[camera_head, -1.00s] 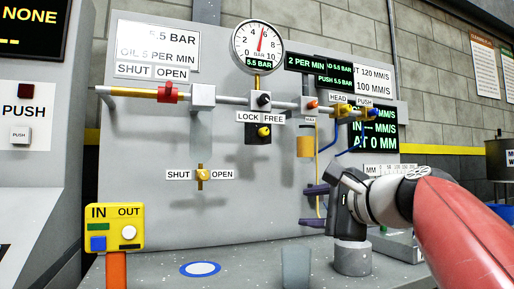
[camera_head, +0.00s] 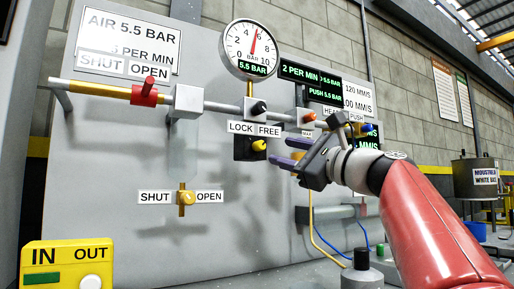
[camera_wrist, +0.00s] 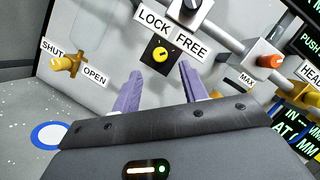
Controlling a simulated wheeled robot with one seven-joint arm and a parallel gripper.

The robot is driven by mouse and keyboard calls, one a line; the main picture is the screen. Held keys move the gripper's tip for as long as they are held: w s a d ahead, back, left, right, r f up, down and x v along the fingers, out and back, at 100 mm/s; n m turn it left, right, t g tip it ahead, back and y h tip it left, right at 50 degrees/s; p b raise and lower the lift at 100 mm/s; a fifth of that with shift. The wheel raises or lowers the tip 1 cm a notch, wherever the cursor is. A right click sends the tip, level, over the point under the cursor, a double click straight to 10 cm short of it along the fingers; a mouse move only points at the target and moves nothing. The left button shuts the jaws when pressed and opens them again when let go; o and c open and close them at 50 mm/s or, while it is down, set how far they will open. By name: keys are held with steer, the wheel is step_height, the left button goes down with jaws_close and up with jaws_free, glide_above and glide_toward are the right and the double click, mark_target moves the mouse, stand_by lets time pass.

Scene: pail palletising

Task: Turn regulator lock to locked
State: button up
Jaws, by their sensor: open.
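The regulator lock is a small yellow knob (camera_head: 259,145) on a black block (camera_head: 243,149), under the LOCK and FREE labels (camera_head: 254,129). The wrist view also shows the yellow knob (camera_wrist: 160,54), with a dark mark on its face whose setting I cannot read for sure. My gripper (camera_head: 274,152) has purple fingers and is open and empty. It is just right of the knob in the head view, its fingertips pointing at it. In the wrist view the knob lies beyond the gap between the fingertips (camera_wrist: 160,71), apparently not touched.
Above the lock are a black knob (camera_head: 259,108), the pipe and a round gauge (camera_head: 250,49) marked 5.5 BAR. A red valve handle (camera_head: 145,92) is at the left, and a yellow SHUT/OPEN valve (camera_head: 187,198) is below. An orange knob (camera_head: 308,116) is close above my gripper.

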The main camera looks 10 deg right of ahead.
mark_target(263, 146)
steer(key=p+x, duration=0.1)
steer(key=x, duration=0.4)
steer(key=shift+w+a+r+p, duration=0.1)
steer(key=shift+r+p, duration=0.1)
steer(key=shift+p, duration=0.2)
steer(key=shift+w+a, duration=0.35)
steer(key=shift+w, duration=0.2)
jaws_close()
